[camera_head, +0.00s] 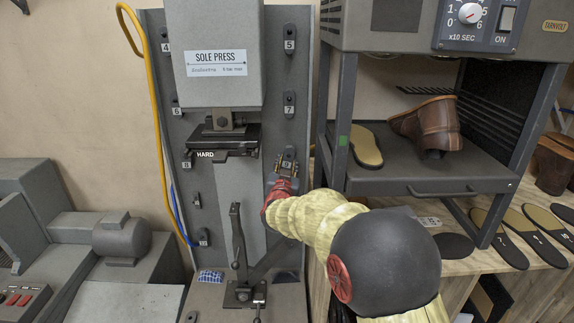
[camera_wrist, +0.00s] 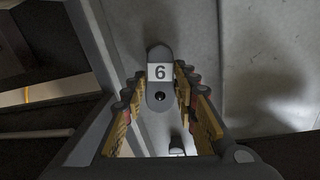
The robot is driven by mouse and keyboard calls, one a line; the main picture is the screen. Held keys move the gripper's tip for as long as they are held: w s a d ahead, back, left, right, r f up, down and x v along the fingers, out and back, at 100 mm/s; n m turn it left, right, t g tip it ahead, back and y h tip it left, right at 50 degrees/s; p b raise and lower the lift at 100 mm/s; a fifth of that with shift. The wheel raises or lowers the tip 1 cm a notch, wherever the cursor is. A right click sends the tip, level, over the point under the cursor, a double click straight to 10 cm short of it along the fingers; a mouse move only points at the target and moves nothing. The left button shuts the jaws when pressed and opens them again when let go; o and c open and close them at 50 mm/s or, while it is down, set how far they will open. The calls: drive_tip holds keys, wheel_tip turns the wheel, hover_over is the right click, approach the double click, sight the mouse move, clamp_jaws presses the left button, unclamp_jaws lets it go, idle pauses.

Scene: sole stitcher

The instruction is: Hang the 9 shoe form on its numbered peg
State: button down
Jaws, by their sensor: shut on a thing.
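A small round dark hole or peg end shows beside the label. The fingers also show in the wrist view (camera_wrist: 161,80). My arm hides part of this area; I cannot tell how far the form sits on its peg.
The press head (camera_head: 212,60) and lever (camera_head: 238,240) are left of my gripper; an oven rack (camera_head: 342,130) stands close right.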

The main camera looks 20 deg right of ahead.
drive_tip(key=shift+w+d+r, duration=0.15)
drive_tip(key=shift+w, duration=0.25)
idle(0.4)
drive_tip(key=c, duration=1.7)
unclamp_jaws()
drive_tip(key=shift+o, duration=1.4)
drive_tip(key=shift+o, duration=0.5)
drive_tip(key=shift+f, duration=0.2)
drive_tip(key=shift+s, duration=0.15)
